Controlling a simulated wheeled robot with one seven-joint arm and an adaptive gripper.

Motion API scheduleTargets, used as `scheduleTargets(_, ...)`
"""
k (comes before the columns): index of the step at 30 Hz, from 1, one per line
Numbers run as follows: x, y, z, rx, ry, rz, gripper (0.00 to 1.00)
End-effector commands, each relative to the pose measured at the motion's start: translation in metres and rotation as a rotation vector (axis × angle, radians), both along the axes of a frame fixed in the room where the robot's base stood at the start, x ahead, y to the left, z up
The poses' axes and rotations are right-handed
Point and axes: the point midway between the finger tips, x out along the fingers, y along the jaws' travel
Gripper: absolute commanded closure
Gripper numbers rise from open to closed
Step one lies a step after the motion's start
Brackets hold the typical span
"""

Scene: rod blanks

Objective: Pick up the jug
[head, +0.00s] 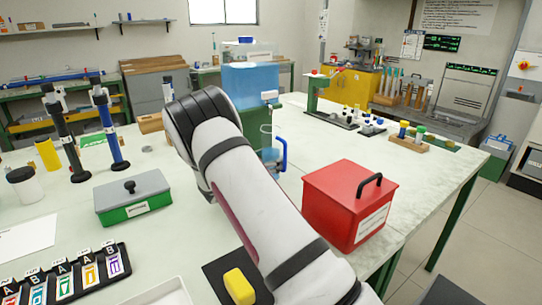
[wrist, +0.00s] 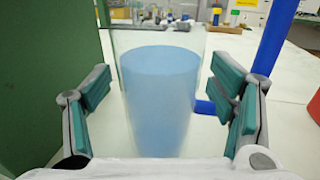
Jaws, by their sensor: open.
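The jug (wrist: 160,95) is clear, with blue liquid inside and a blue handle on its right side. It stands upright on the pale table and fills the middle of the wrist view. In the head view, the jug (head: 282,152) shows just right of my arm, partly hidden by it. My gripper (wrist: 165,84) is open, with teal finger pads on the left and right of the jug. The right finger overlaps the handle in the picture. I cannot tell whether either pad touches the jug. In the head view my arm hides the gripper.
A dark green panel (wrist: 45,80) stands close on the left in the wrist view. A blue tank (head: 250,82) stands behind my arm. A red box (head: 335,205) is right of my arm. A green-and-grey box (head: 133,200) is to the left. The table's right part is mostly clear.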

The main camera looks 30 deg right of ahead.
Motion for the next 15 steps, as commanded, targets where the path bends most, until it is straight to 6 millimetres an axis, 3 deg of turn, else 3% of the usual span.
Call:
scheduleTargets(2,0.0,0.0003,0.0,0.0,0.0,0.0,0.23)
scheduleTargets(3,0.0,0.0003,0.0,0.0,0.0,0.0,0.28)
scheduleTargets(11,0.0,0.0005,0.0001,0.0,0.0,0.0,0.86)
scheduleTargets(15,0.0,0.0003,0.0011,-0.002,-0.001,0.0,0.9)
